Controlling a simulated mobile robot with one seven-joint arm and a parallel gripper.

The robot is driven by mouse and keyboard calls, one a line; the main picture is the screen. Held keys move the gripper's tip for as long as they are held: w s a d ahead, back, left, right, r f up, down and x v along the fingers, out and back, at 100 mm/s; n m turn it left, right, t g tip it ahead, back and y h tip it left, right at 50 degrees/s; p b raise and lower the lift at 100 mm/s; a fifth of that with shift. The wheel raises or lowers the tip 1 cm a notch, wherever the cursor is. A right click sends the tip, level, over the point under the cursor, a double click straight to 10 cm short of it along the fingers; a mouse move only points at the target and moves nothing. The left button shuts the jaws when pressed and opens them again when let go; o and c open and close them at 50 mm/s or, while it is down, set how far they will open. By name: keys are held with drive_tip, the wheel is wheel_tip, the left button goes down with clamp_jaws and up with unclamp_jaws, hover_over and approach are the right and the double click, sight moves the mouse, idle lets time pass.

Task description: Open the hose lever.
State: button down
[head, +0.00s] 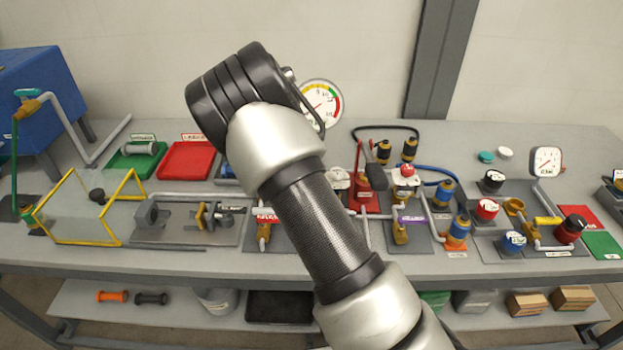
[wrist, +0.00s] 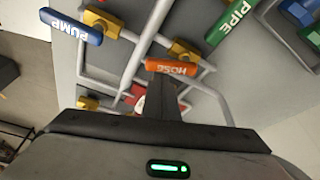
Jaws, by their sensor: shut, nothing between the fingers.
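The hose lever is an orange bar handle (wrist: 172,67) with white HOSE lettering, upside down in the wrist view. It lies nearly level across the picture, beside a brass valve body and grey pipes. My gripper (wrist: 165,80) is shut and empty. Its dark fingers reach up to the lower edge of the orange handle in the wrist view; I cannot tell whether they touch it. In the head view my arm covers the middle of the bench, my fingers are not clearly seen, and I cannot make out the hose lever with certainty.
In the wrist view a blue PUMP lever (wrist: 70,27) is at upper left and a green PIPE lever (wrist: 231,26) at upper right. Grey pipes run between them. In the head view, a yellow frame (head: 75,242) and a red tray (head: 186,160) stand left of my arm.

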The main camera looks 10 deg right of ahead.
drive_tip(key=shift+s+a+m, duration=0.1)
drive_tip(key=shift+a+m, duration=0.15)
drive_tip(key=shift+m, duration=0.35)
drive_tip(key=shift+w+a, duration=0.1)
drive_tip(key=shift+w, duration=0.7)
wheel_tip(320, 180, up, 9)
drive_tip(key=shift+d+r+b, duration=0.2)
drive_tip(key=shift+d+b, duration=0.15)
